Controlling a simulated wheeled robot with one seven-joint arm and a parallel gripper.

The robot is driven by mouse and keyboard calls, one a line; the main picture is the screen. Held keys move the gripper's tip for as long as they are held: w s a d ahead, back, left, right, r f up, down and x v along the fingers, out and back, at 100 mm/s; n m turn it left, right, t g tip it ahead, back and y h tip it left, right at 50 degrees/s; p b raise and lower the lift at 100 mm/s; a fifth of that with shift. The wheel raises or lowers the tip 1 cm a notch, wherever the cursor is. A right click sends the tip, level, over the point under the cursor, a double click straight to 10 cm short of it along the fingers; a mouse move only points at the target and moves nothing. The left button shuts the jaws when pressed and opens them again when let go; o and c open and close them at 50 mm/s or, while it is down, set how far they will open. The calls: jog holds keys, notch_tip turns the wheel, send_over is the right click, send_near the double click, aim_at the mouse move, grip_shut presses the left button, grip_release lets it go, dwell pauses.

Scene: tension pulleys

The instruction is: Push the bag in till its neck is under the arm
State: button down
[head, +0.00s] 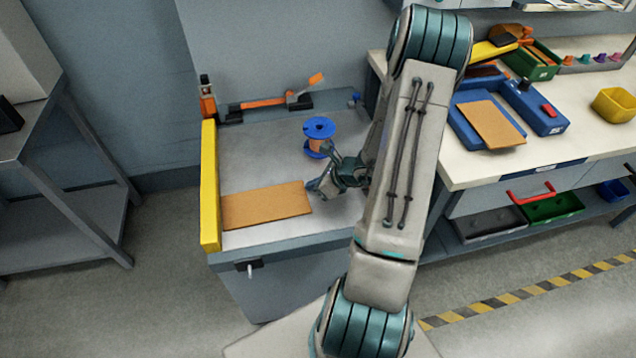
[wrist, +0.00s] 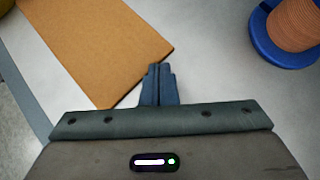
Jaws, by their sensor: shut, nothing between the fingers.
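A flat tan rectangle (head: 266,206), which looks like the bag, lies at the front left of the grey bench top. Its neck cannot be made out. At the back of the bench is an orange bar with black ends (head: 265,103) and a raised orange arm (head: 305,90); the bag lies well apart from it. My gripper (head: 314,186) is shut and empty, at the bag's right end. In the wrist view the closed fingertips (wrist: 159,70) are by the edge of the bag (wrist: 95,45); whether they touch it I cannot tell.
A blue spool (head: 319,127) with copper-coloured winding stands behind my gripper, also at the wrist view's upper right (wrist: 292,30). A yellow rail (head: 209,185) edges the bench's left side. Bench top between bag and bar is clear. A side counter (head: 470,170) with trays stands right.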

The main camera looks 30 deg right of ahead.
jog(key=shift+w+a+f+b, duration=0.15)
jog(key=shift+w+a+b, duration=0.25)
jog(key=shift+w+b, duration=0.25)
jog(key=shift+a, duration=0.2)
jog(key=shift+r, duration=0.25)
jog(key=shift+r, duration=0.15)
jog(key=p+v, duration=0.2)
jog(key=v, duration=0.2)
jog(key=p+v, duration=0.3)
jog(key=v, duration=0.1)
jog(key=shift+s+d+r, duration=0.1)
jog(key=shift+s+d, duration=0.05)
jog(key=shift+d, duration=0.2)
jog(key=shift+s+d+r+p, duration=0.3)
jog(key=shift+s+d+r, duration=0.05)
jog(key=shift+s, duration=0.1)
